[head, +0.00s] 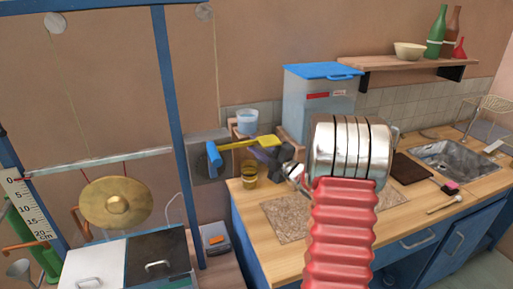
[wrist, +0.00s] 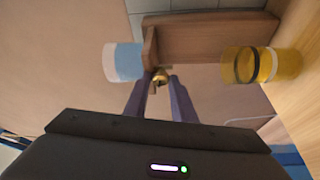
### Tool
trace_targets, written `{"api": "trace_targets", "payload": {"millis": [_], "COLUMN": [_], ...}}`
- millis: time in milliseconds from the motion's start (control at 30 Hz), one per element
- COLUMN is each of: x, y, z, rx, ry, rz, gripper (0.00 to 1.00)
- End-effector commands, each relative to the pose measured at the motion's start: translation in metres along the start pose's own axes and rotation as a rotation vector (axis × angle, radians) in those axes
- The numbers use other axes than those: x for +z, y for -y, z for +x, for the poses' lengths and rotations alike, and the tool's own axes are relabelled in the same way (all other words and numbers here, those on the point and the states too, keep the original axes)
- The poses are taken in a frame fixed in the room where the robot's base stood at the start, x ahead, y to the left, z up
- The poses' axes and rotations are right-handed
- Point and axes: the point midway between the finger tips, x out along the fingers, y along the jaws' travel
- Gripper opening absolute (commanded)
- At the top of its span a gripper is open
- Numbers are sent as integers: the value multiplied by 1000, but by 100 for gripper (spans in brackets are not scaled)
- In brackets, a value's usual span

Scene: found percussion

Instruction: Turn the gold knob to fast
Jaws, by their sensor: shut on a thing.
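The gold knob (wrist: 160,76) shows in the wrist view between the tips of my gripper (wrist: 160,84). The dark fingers are shut on it from both sides. In the head view my gripper (head: 268,157) is at the back left of the counter, and the knob is hidden there. No dial marks or "fast" label can be read in either view, so the knob's setting cannot be told. A grey wall box (head: 198,168) stands to the left, with a yellow arm (head: 242,144) ending in a blue head (head: 213,155) in front of it.
A yellow glass (head: 249,176) stands on the counter just left of my gripper. A blue-lidded bin (head: 317,103) is behind my arm. A gong (head: 115,203) hangs at far left.

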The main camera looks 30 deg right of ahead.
Motion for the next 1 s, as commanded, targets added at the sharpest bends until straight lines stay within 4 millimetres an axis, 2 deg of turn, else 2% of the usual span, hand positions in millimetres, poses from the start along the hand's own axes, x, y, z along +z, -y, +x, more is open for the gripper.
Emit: {"api": "trace_targets", "payload": {"millis": [500,533,767,1000], "x": [-4,-4,-2,-1], "y": [4,4,3,1], "z": [1,1,0,0], "rx": [-18,-18,-15,-13], "ry": [-8,-9,-5,-2], "rz": [-21,-21,-22,-22], "gripper": [1,25,40,40]}}
